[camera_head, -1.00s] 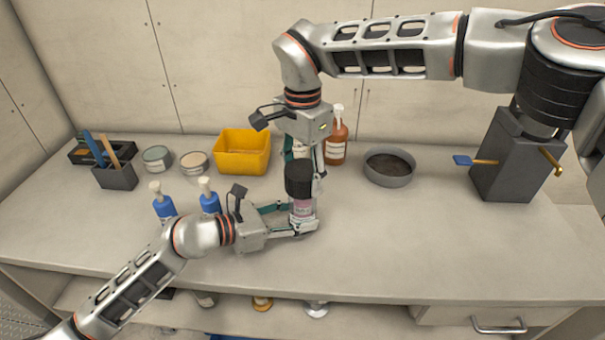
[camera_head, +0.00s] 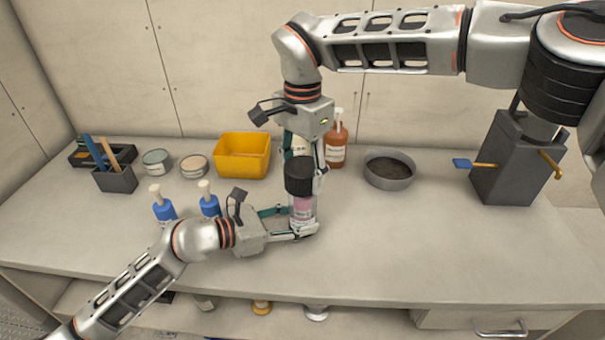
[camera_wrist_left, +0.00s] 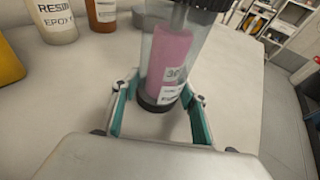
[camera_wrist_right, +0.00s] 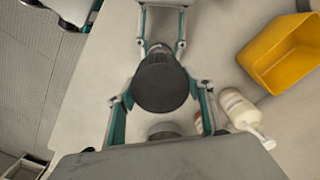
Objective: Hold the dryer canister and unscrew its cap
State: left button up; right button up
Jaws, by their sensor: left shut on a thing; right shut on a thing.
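The dryer canister (camera_head: 303,208) stands upright near the middle of the bench, with a clear body, pink contents and a black cap (camera_head: 299,176). My left gripper (camera_head: 302,222) comes in from the left and is shut on the lower body. The left wrist view shows the canister (camera_wrist_left: 172,60) between its fingers, above a dark base. My right gripper (camera_head: 304,168) points down from above and is shut on the cap. The right wrist view shows the round cap top (camera_wrist_right: 161,82) between its fingers. I cannot tell whether the base touches the bench.
A yellow bin (camera_head: 242,155), an amber pump bottle (camera_head: 336,148) and a round grey pan (camera_head: 390,170) stand behind. Two blue bottles (camera_head: 164,210) stand close to my left wrist. A dark grey block (camera_head: 508,165) is at right. The bench right of the canister is clear.

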aim_at(303, 166)
jog(key=shift+r, duration=0.4)
jog(key=shift+r, duration=1.9)
pick_arm(q)
jog(key=o, duration=1.7)
